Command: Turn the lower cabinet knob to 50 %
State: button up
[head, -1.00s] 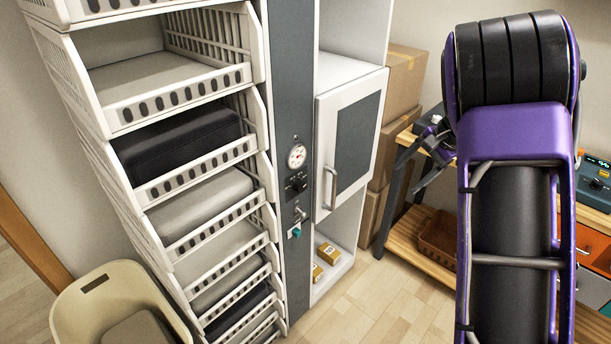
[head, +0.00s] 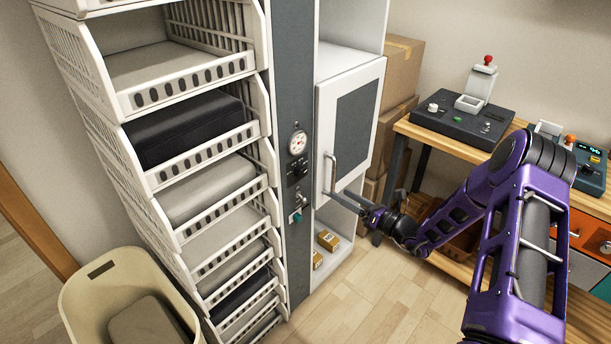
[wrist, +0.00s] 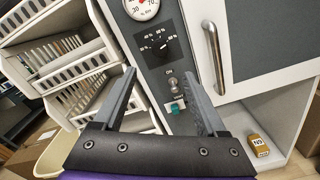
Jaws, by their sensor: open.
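The black cabinet knob (head: 300,169) sits on the dark grey panel below a round gauge. In the wrist view, the knob (wrist: 160,47) has a scale of white numbers around it; its exact pointer reading is too small to tell. My gripper (head: 338,191) is in front of the cabinet, right of the panel, near the door handle in the picture. In the wrist view, my gripper (wrist: 160,69) is open and empty, with its two fingers apart. The knob shows beyond and slightly above the fingertips, not touched by them.
The gauge (wrist: 142,8) is above the knob; a toggle switch (wrist: 174,86) and green button (wrist: 176,106) are below. The door handle (wrist: 213,58) stands out at right. Clear floor (head: 365,310) lies in front.

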aim_at(303, 173)
jog(key=x, duration=1.4)
jog(key=shift+w+a, duration=0.15)
jog(key=shift+a, duration=0.05)
grip_shut()
